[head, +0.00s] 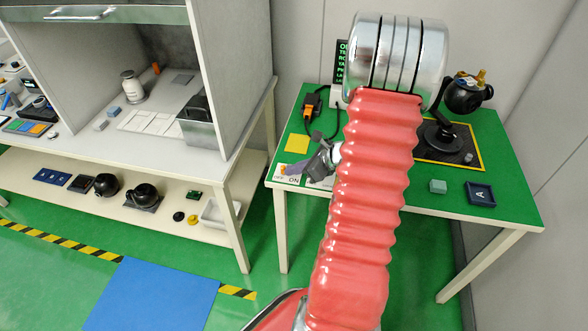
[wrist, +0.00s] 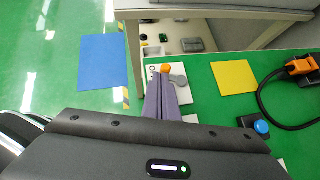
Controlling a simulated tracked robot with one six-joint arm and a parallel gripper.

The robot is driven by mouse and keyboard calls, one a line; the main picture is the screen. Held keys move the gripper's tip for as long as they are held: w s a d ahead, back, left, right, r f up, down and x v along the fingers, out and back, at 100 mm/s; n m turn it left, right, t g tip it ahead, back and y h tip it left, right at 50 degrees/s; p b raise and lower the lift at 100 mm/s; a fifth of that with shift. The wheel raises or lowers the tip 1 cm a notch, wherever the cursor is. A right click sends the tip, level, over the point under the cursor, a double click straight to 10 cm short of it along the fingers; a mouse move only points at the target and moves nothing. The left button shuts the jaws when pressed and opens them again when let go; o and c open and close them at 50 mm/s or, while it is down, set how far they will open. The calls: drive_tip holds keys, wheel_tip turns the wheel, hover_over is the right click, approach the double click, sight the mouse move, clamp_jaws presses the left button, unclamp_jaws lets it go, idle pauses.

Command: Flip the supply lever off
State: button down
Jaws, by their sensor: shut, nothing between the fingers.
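The supply lever shows as an orange knob (wrist: 167,68) with a grey part beside it in the wrist view, on a white plate (wrist: 151,75) at the green table's edge. In the head view the plate (head: 293,180) reads "ON", with "OFF" faintly to its left, and the orange knob (head: 283,169) shows just behind my fingers. My gripper (wrist: 160,77) has its purple fingers together, with nothing between them. It also shows in the head view (head: 289,173), at the lever. The fingers hide part of the lever, and I cannot tell whether they touch it.
A yellow square (wrist: 234,77) and an orange-black connector with cable (wrist: 302,66) lie nearby. A blue knob (wrist: 262,127) is close to my gripper body.

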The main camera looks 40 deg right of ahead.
drive_tip(key=shift+s+d, duration=0.1)
drive_tip(key=shift+d, duration=0.55)
drive_tip(key=shift+s, duration=0.1)
drive_tip(key=shift+s+a, duration=0.1)
drive_tip(key=shift+s, duration=1.7)
drive_tip(key=a+v, duration=0.2)
drive_tip(key=v, duration=0.7)
drive_tip(key=shift+s+a+r, duration=0.25)
drive_tip(key=shift+s+r, duration=0.05)
drive_tip(key=shift+s, duration=0.3)
